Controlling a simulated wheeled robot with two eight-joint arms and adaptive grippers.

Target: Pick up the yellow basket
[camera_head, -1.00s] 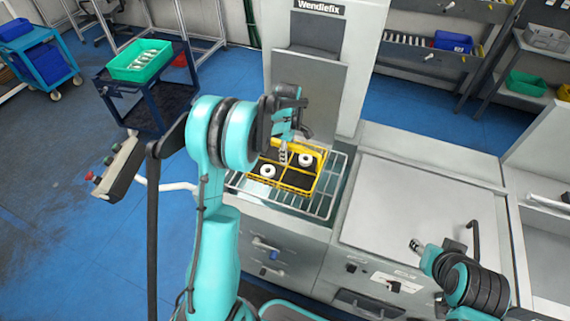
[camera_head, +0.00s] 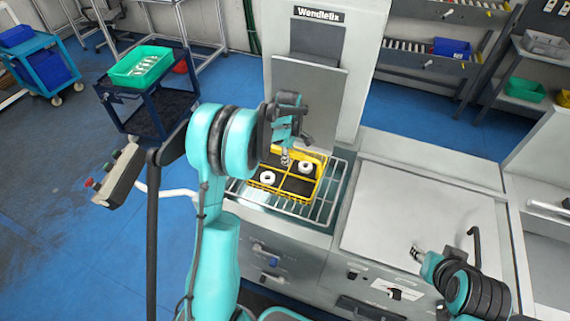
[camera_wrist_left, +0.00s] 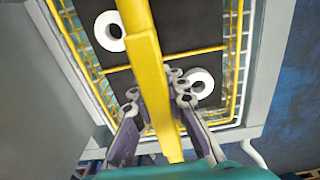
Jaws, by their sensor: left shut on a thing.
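The yellow basket (camera_head: 318,172) sits on a wire rack (camera_head: 325,210) in front of the grey machine. It has a dark floor and holds white ring-shaped parts (camera_head: 305,167). The basket floor and two white rings show beyond the bar. My right gripper (camera_head: 417,252) is at the lower right, over the grey cabinet top, away from the basket. Its fingers are too small to judge.
The grey machine labelled Wendlefix (camera_head: 315,20) rises right behind the basket. A flat grey cabinet top (camera_head: 420,205) is clear to the right. A cart with a green bin (camera_head: 140,66) stands at the left. Shelves with bins are at the far right.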

